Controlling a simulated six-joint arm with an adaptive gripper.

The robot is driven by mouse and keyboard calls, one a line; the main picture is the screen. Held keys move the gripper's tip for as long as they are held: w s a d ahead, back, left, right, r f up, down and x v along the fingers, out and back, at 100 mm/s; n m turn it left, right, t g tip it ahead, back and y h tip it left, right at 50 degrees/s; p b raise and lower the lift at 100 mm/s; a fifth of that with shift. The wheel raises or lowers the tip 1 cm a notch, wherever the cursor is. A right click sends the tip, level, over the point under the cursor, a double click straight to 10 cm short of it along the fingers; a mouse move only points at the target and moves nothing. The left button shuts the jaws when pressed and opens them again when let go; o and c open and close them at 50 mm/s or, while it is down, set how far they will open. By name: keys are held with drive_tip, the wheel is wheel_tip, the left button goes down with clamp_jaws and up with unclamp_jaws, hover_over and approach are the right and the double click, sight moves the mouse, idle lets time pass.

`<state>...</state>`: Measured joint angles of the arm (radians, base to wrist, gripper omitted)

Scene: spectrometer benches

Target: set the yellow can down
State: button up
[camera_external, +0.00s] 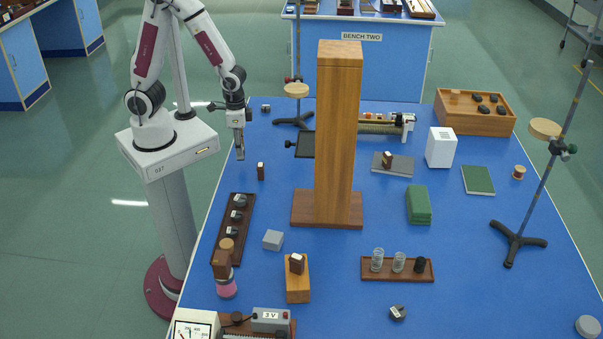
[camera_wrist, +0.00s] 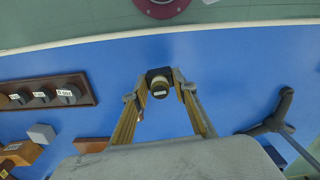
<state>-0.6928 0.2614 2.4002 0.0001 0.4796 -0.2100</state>
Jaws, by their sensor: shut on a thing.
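My gripper (camera_external: 240,155) is at the left edge of the blue bench, pointing down. In the wrist view its two fingertips (camera_wrist: 159,82) are closed on a small round thing (camera_wrist: 159,86), which I take for the yellow can. It has a dull yellowish rim, a dark end with a white label, and a dark squarish part behind it. In the outside view it is too small to make out at the fingertips. I cannot tell whether it touches the bench.
A small brown block (camera_external: 261,172) stands right of my gripper. A rack of labelled weights (camera_external: 245,209) is nearer the camera, also at left in the wrist view (camera_wrist: 86,89). A tripod stand (camera_external: 292,121) and tall wooden column (camera_external: 339,130) are to the right. Blue bench around the fingertips is clear.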

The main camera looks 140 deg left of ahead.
drive_tip(key=shift+r, duration=3.1)
drive_tip(key=shift+f, duration=0.15)
drive_tip(key=shift+d+f, duration=0.1)
drive_tip(key=shift+f, duration=0.25)
drive_tip(key=w+a+r+m, duration=0.1)
drive_tip(key=w+a, duration=1)
drive_tip(key=w, duration=0.3)
drive_tip(key=shift+a+r, duration=0.15)
drive_tip(key=shift+a, duration=0.05)
drive_tip(key=shift+w, duration=0.1)
